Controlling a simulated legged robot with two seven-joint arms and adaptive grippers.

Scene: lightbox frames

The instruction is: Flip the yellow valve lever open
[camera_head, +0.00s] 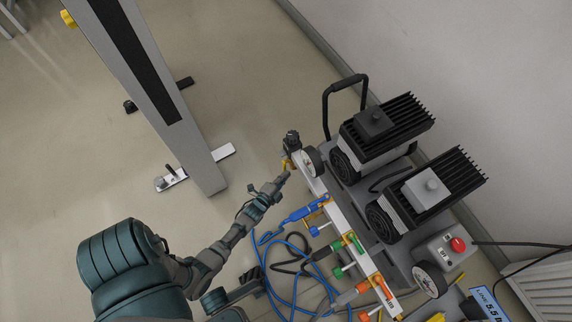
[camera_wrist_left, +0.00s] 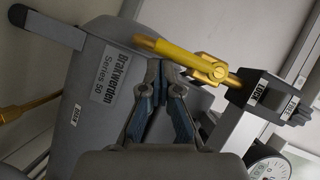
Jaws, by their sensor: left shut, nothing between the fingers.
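The yellow valve lever (camera_wrist_left: 178,50) lies across the upper middle of the left wrist view, joined to a brass valve (camera_wrist_left: 231,79) at its right. In the head view the lever (camera_head: 286,164) is small, at the upper left end of the machine's pipe row. My left gripper (camera_head: 283,178) reaches up to it from the lower left. In the left wrist view its fingertips (camera_wrist_left: 165,72) are together with nothing between them, close below the lever. I cannot tell whether they touch it. My right gripper is not in view.
Two black finned motors (camera_head: 388,125) stand on the machine right of the valves. Blue (camera_head: 305,212), green and orange valves follow along the row. Blue and black hoses lie on the floor below. A grey post (camera_head: 150,95) stands left, with open floor around it.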

